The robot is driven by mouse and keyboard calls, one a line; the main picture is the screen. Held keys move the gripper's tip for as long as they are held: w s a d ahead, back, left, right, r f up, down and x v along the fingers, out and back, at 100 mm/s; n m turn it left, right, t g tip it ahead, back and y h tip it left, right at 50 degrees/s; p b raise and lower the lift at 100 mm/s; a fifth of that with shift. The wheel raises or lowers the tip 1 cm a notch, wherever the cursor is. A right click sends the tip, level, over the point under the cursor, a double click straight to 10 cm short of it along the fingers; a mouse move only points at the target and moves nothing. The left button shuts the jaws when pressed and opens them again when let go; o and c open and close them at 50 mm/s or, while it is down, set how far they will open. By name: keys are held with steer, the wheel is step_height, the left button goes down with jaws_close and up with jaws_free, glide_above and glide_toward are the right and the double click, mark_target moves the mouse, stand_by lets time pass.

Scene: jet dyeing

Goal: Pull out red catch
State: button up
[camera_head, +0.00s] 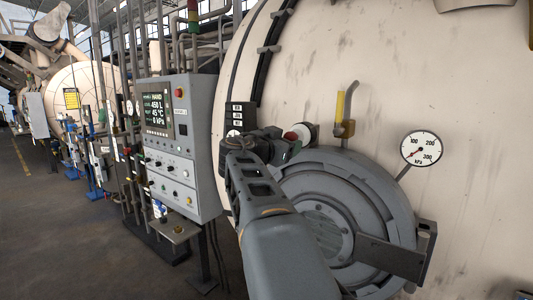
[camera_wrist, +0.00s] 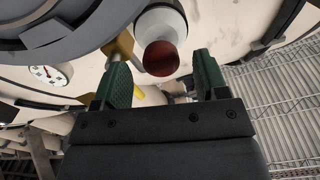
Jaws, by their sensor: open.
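The red catch (camera_wrist: 161,58) is a dark red rounded knob on the end of a white cylinder (camera_wrist: 160,22) in the wrist view. In the head view its red end (camera_head: 291,136) shows beside the upper left rim of the round grey door (camera_head: 345,185). My gripper (camera_wrist: 160,78) is open, with one green finger to each side of the knob's line. The knob appears between or just beyond the fingertips, and I see no contact. In the head view my gripper (camera_head: 275,143) is beside the red end, its fingers partly hidden by my own arm.
A grey control panel (camera_head: 180,140) is left of my arm. The cream vessel wall (camera_head: 330,50) lies behind. Open floor (camera_head: 40,210) shows at far left.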

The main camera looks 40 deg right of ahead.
steer(key=s+a+b, duration=0.1)
steer(key=a+b, duration=0.2)
steer(key=a, duration=0.7)
steer(key=shift+s+a, duration=0.4)
steer(key=w+a+f+n+t+y, duration=0.1)
steer(key=a+f+n+y, duration=0.1)
steer(key=f+n+y, duration=0.3)
steer(key=w+a+f+n, duration=0.15)
steer(key=f+n, duration=0.25)
steer(key=f, duration=0.4)
steer(key=w+a+f+n+t+y, duration=0.1)
steer(key=w+a+f+n+y, duration=0.1)
steer(key=f+n+y, duration=0.3)
steer(key=s+a+f+n+y, duration=0.2)
steer(key=s+a+f+y, duration=0.2)
steer(key=a+f, duration=0.4)
steer(key=s+a+f+n+g+y, duration=0.1)
steer(key=s+a+f+n+y, duration=0.2)
steer(key=a+f, duration=0.5)
step_height(320, 180, down, 6)
steer(key=s+y, duration=0.1)
steer(key=s, duration=0.1)
steer(key=shift+s+r, duration=0.25)
steer(key=shift+s, duration=0.05)
steer(key=shift+a, duration=0.1)
steer(key=shift+c, duration=0.5)
